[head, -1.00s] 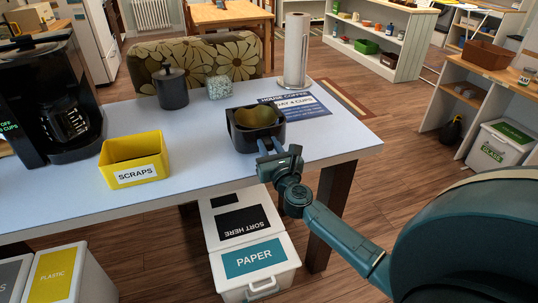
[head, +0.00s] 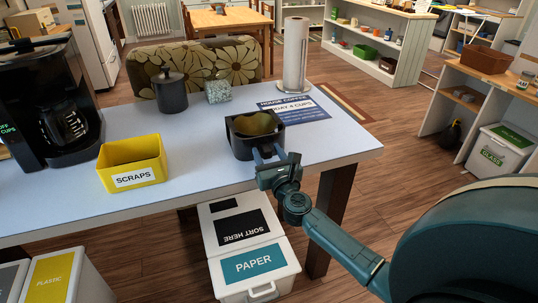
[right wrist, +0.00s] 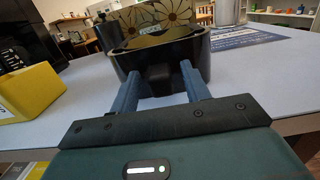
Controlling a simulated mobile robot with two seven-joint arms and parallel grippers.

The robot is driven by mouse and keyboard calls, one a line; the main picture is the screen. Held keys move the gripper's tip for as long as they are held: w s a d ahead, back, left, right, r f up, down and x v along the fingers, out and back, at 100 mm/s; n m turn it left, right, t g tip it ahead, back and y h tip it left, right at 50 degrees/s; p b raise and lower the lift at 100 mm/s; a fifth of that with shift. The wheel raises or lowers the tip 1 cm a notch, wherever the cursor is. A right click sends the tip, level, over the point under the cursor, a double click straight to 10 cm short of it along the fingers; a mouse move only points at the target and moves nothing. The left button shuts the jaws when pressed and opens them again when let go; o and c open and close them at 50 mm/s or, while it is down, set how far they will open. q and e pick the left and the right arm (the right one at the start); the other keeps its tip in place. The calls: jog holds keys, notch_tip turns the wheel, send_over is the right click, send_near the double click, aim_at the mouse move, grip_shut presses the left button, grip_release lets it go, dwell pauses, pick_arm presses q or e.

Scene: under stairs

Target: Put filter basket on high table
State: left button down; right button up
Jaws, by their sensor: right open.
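The filter basket (head: 254,139) is a black, open-topped holder with a brownish-gold filter inside. It stands upright on the pale blue high table (head: 205,130), near the front right edge. My right gripper (head: 268,156) is at the near side of the basket, with its fingers pointing at it. In the right wrist view the basket (right wrist: 160,52) is straight ahead, and its dark handle block sits between the two open blue fingers (right wrist: 160,90). I cannot tell whether the fingers touch it. My left gripper is not in view.
A coffee maker (head: 60,110) and a yellow scraps bin (head: 132,164) stand to the left. A dark canister (head: 171,92), a speckled pot (head: 218,90) and a paper towel roll (head: 295,55) stand behind. A printed sheet (head: 300,110) lies at right. Paper bins (head: 255,265) stand below.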

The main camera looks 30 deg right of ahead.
jog(key=shift+r, duration=0.25)
jog(key=shift+s+a+f, duration=0.1)
jog(key=shift+s, duration=0.2)
jog(key=r+v, duration=0.1)
jog(key=v, duration=1)
jog(key=s+a+f+n+g+y, duration=0.1)
jog(key=s+a+f+n+y, duration=0.15)
jog(key=a+n, duration=0.4)
jog(key=s+a+f+n+y, duration=0.2)
jog(key=a+n+y, duration=0.15)
jog(key=n, duration=0.65)
jog(key=s+a+f+n+g+y, duration=0.1)
jog(key=s+a+f+n+y, duration=0.2)
jog(key=n, duration=0.5)
jog(key=s+a+f+n+g, duration=0.5)
jog(key=s+f+n, duration=0.3)
jog(key=n, duration=0.9)
jog(key=shift+a+f+h+b, duration=0.3)
jog(key=shift+a+f+b, duration=0.05)
jog(key=shift+f+b, duration=0.1)
jog(key=shift+n, duration=0.25)
